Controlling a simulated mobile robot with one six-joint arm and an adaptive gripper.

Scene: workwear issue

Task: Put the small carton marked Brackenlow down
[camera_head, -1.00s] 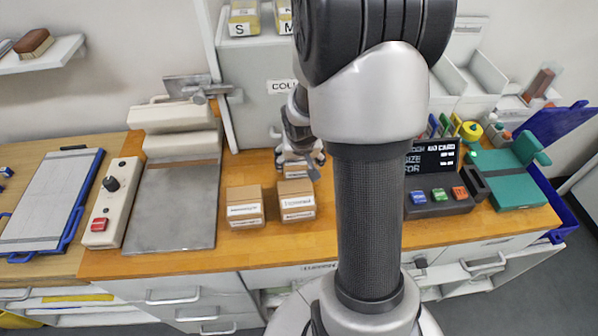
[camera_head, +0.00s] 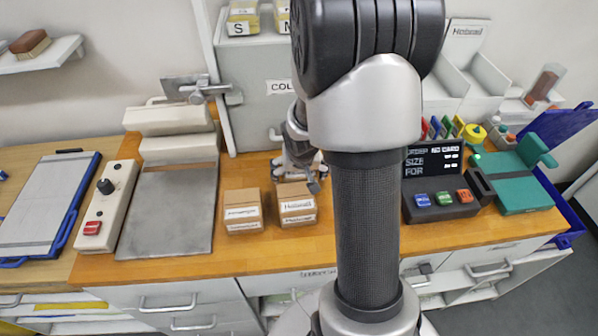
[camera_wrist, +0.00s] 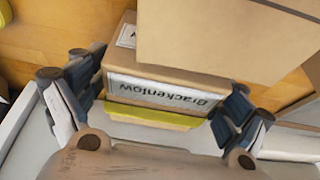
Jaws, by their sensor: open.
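The small carton marked Brackenlow (camera_wrist: 165,92) sits between the two fingers of my gripper (camera_wrist: 162,98) in the wrist view, its label upside down there. The fingers stand open, one at each side of the carton; I cannot tell whether either touches it. A yellow strip (camera_wrist: 155,114) runs along the carton below the label. In the head view my gripper (camera_head: 302,172) is low over the wooden counter, just behind the right of two brown cartons (camera_head: 297,208). That carton and my arm hide most of what is between the fingers.
A dark terminal with coloured buttons (camera_head: 440,198) and a teal device (camera_head: 520,182) stand right of my arm. A grey cabinet (camera_head: 262,110) rises behind my gripper.

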